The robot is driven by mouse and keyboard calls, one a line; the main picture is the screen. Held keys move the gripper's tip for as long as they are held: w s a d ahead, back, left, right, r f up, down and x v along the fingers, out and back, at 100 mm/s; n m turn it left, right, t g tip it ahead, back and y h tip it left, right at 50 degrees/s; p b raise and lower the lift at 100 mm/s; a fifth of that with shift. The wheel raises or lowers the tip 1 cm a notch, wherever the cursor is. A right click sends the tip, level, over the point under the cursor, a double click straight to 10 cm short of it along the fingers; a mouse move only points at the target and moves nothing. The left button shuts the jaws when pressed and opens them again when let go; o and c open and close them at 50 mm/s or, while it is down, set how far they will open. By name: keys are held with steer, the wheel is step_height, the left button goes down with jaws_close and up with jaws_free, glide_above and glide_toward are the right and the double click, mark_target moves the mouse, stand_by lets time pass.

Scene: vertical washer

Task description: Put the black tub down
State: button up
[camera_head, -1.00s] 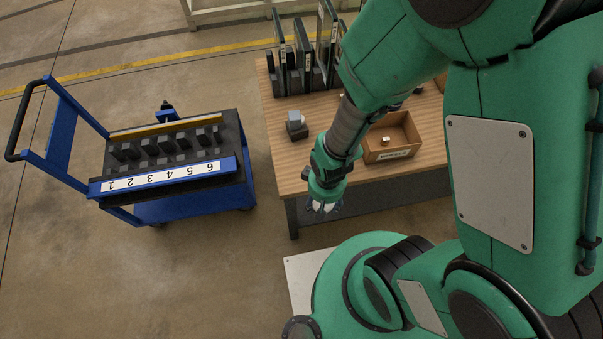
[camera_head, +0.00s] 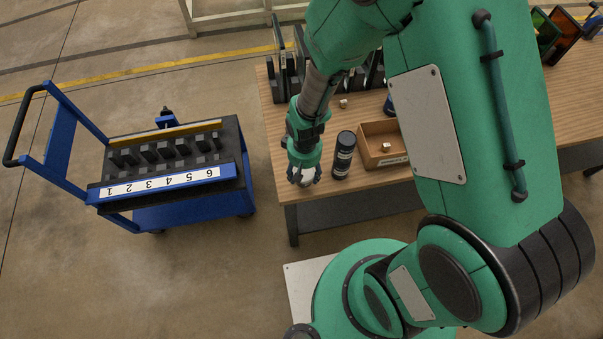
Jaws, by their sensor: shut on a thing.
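My gripper (camera_head: 304,179) points down over the front left part of the wooden table. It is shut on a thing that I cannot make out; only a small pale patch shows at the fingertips. A black cylindrical tub (camera_head: 344,155) with a pale label band stands upright on the table just right of my gripper. The fingers appear beside it, not around it. I cannot tell whether the thing in my gripper is also a black tub.
An open wooden box (camera_head: 375,129) with a small light object stands right of the black cylinder. Dark upright racks are at the table's back. A blue cart (camera_head: 190,207) with numbered slots stands left, across a floor gap. The table's (camera_head: 272,120) left front is mostly bare.

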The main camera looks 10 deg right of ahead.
steer(key=shift+w+a+f, duration=0.1)
steer(key=shift+w+a, duration=0.1)
steer(key=shift+w, duration=0.75)
steer(key=shift+f+b, duration=0.35)
steer(key=shift+f, duration=1.4)
steer(key=shift+f, duration=0.15)
steer(key=o, duration=1.4)
steer(key=shift+c, duration=0.2)
step_height(320, 180, up, 12)
steer(key=shift+s+r+p, duration=0.1)
steer(key=shift+r+p, duration=0.1)
steer(key=shift+p, duration=0.65)
